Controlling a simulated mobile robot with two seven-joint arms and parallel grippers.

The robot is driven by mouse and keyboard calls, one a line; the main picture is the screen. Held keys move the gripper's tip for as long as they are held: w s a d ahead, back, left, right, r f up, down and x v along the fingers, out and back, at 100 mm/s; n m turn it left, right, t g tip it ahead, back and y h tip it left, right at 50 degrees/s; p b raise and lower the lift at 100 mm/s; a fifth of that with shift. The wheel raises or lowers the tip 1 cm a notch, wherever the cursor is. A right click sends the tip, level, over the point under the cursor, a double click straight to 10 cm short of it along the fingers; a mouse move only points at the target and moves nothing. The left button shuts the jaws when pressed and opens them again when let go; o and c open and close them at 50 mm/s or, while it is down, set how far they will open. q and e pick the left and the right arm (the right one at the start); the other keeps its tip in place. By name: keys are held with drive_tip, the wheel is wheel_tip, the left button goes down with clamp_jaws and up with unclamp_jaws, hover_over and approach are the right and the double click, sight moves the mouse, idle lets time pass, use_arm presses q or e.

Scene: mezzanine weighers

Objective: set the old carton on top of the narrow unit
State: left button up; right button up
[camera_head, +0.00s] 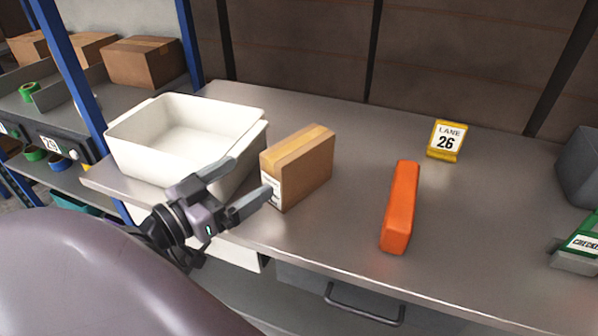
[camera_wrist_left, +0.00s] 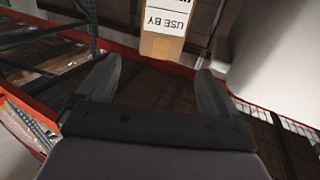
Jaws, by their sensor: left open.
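The brown carton (camera_head: 306,168) stands upright on the grey metal counter, with a white label on its near left side. In the left wrist view its end (camera_wrist_left: 161,47) shows at the top, with "USE BY" upside down. A narrow orange block (camera_head: 401,207), seemingly the narrow unit, lies on the counter right of the carton, apart from it. My left gripper (camera_head: 250,181) is open and empty, just left of the carton, its fingers pointing toward the labelled end. In the left wrist view the carton lies beyond and between its fingertips (camera_wrist_left: 158,78). My right gripper is out of view.
A white bin (camera_head: 130,158) stands close left of the carton, behind my left gripper. A yellow "LANE 26" sign (camera_head: 446,140) stands behind the orange block. A dark grey box (camera_head: 580,168) and a green-labelled holder (camera_head: 577,258) are at the right edge.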

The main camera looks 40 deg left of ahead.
sight(290, 148)
use_arm(q)
drive_tip(key=shift+w+r, duration=0.1)
drive_tip(key=shift+w, duration=0.45)
drive_tip(key=w, duration=0.1)
drive_tip(key=w+p, duration=0.1)
drive_tip(key=w, duration=0.1)
drive_tip(key=shift+w+d+p, duration=0.3)
drive_tip(key=shift+w+d, duration=0.05)
drive_tip(key=shift+w, duration=0.05)
drive_tip(key=shift+w+d, duration=0.15)
drive_tip(key=shift+w, duration=0.8)
drive_tip(key=w, duration=0.3)
drive_tip(key=w+p, duration=0.1)
drive_tip(key=shift+w+d, duration=0.2)
drive_tip(key=shift+d, duration=0.15)
drive_tip(key=shift+w+d, duration=0.1)
drive_tip(key=shift+w, duration=0.2)
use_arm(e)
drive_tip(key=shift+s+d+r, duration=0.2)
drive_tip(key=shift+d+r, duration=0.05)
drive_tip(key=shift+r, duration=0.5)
use_arm(q)
clamp_jaws()
